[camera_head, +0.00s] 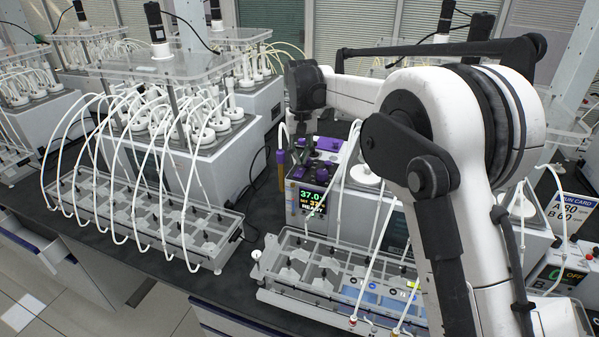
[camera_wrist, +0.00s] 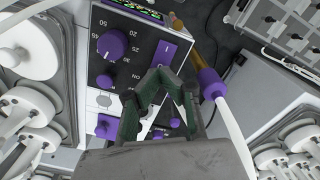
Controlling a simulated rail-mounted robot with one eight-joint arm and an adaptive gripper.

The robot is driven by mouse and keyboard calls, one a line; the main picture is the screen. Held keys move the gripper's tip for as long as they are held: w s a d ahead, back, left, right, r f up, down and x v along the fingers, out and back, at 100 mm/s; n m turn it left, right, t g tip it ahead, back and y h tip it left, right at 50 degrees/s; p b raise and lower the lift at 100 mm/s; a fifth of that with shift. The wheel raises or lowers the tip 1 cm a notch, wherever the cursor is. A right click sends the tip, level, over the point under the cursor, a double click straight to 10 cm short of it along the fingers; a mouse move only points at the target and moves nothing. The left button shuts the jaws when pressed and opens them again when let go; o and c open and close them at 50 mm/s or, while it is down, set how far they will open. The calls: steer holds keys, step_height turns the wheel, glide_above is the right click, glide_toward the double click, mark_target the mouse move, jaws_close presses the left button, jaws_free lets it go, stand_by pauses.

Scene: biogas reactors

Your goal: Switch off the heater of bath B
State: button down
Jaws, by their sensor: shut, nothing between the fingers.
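A bath unit with purple controls stands at the middle of the head view, and its display (camera_head: 312,201) reads 37.0 and READY. My gripper (camera_wrist: 158,76) is shut and empty in front of its panel; its tips are near the lower end of a purple rocker switch (camera_wrist: 160,58) marked I. Contact cannot be told. A purple dial knob (camera_wrist: 110,45) with a numbered scale sits left of the switch. In the head view my gripper is dark and partly hidden against the panel. At the right edge, another unit's display (camera_head: 572,275) shows OFF, with a letter B near it.
A brown-and-purple probe (camera_wrist: 208,82) with a white tube stands close right of my gripper. A clear tube rack (camera_head: 335,270) lies before the middle unit. White hoses hang around it. A run card (camera_head: 570,212) reads A 50, B 60.

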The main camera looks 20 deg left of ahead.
mark_target(301, 169)
steer(key=shift+f+b, duration=0.85)
steer(key=shift+f, duration=0.5)
stand_by(1.4)
steer(key=shift+r+p, duration=1.45)
steer(key=shift+r, duration=2.1)
steer(key=s+d+r+m+t+b, duration=0.1)
steer(key=s+d+b, duration=0.2)
steer(key=s+d, duration=0.5)
steer(key=s+d+t+b, duration=0.1)
steer(key=s+d+b, duration=0.25)
steer(key=d, duration=0.75)
steer(key=s+d+r+m+t+b, duration=0.1)
steer(key=s+d+b, duration=0.2)
steer(key=s+d, duration=0.5)
steer(key=s+d+f+m+t+b, duration=0.3)
steer(key=s+d+f, duration=0.9)
steer(key=s+d, duration=0.4)
steer(key=shift+d+f+m+t, duration=0.15)
steer(key=shift+d+m+t, duration=0.15)
steer(key=shift+d+t, duration=0.35)
